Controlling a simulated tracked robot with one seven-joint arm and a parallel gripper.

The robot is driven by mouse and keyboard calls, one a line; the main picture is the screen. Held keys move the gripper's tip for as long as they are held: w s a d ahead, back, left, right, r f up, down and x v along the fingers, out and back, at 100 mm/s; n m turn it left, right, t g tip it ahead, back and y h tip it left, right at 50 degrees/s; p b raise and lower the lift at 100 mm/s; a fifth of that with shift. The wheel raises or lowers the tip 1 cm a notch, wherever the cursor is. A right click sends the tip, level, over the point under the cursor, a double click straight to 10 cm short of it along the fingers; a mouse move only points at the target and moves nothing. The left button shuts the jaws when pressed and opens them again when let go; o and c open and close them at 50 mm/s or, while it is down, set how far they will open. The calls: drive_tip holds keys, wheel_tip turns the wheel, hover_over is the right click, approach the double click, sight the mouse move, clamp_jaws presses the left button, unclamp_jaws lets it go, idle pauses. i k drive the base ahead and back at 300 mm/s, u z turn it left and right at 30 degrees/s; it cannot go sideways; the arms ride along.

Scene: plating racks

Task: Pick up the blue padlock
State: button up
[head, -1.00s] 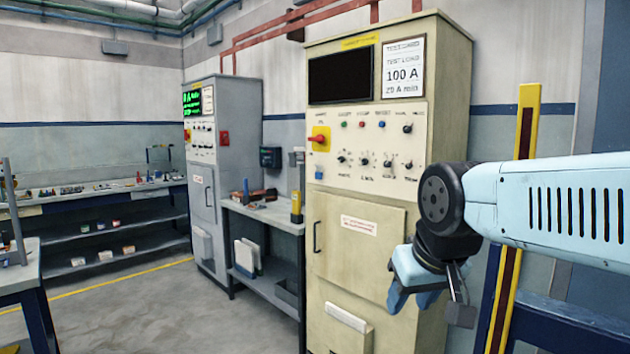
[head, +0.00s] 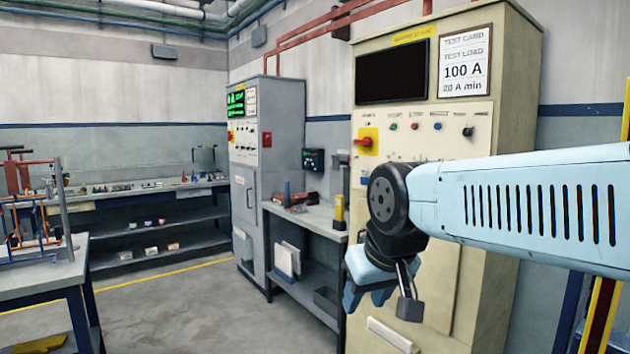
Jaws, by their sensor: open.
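My gripper (head: 366,296) hangs at the end of my pale blue arm, pointing down in front of the cream cabinet (head: 470,170). Its light blue fingers are open, and I see nothing between them. A small grey block-like piece hangs beside the gripper; I cannot tell whether it is part of my wrist. The cabinet's lower front is partly hidden behind my arm and gripper.
A grey cabinet (head: 270,150) stands farther back, with a low bench (head: 318,220) holding tools beside it. A long workbench (head: 150,190) lines the back wall. A table (head: 35,272) with a rack stands at the left. The floor (head: 180,310) between is clear.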

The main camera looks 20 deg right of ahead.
sight(364, 180)
drive_tip(key=u, duration=0.2)
drive_tip(key=i, duration=2)
drive_tip(key=z, duration=0.65)
drive_tip(key=k, duration=0.85)
drive_tip(key=z, duration=0.3)
drive_tip(key=i, duration=0.85)
drive_tip(key=u, duration=0.1)
